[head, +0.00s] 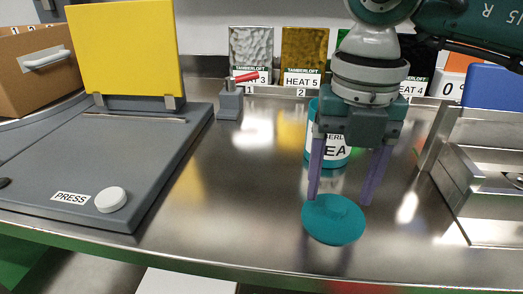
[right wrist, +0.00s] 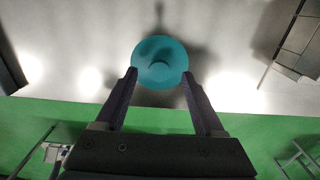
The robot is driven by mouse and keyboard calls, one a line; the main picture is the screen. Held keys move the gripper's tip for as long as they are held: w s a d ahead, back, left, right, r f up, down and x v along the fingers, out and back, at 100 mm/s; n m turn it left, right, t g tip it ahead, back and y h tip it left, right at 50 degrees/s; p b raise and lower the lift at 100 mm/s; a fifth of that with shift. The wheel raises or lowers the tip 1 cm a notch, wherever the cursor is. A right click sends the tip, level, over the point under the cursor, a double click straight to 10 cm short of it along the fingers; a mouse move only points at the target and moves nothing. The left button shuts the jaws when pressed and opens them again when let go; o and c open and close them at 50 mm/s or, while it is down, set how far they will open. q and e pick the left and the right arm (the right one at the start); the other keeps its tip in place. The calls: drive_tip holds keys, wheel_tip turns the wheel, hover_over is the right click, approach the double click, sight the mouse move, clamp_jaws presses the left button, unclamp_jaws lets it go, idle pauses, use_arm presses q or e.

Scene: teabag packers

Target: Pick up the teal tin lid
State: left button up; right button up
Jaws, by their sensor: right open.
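The teal tin lid (head: 334,219) is a round disc with a small raised knob, lying flat on the steel counter near its front edge. It also shows in the right wrist view (right wrist: 160,62), just beyond the fingertips. My right gripper (head: 339,200) is open and empty, its purple fingers pointing down above the lid, one towards each side of it. In the right wrist view the fingers (right wrist: 159,74) are spread about as wide as the lid. A teal tin (head: 338,155) with a white label stands behind the gripper and is partly hidden by it. My left gripper is not in view.
A grey press (head: 85,150) with a raised yellow plate (head: 125,48) stands at the left. Silver (head: 251,50) and gold (head: 304,52) packets stand at the back. A metal bin (head: 480,190) is at the right. The counter between press and lid is clear.

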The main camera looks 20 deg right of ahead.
sight(334, 211)
wheel_tip(334, 211, down, 3)
drive_tip(key=shift+r, duration=0.15)
clamp_jaws()
idle(0.5)
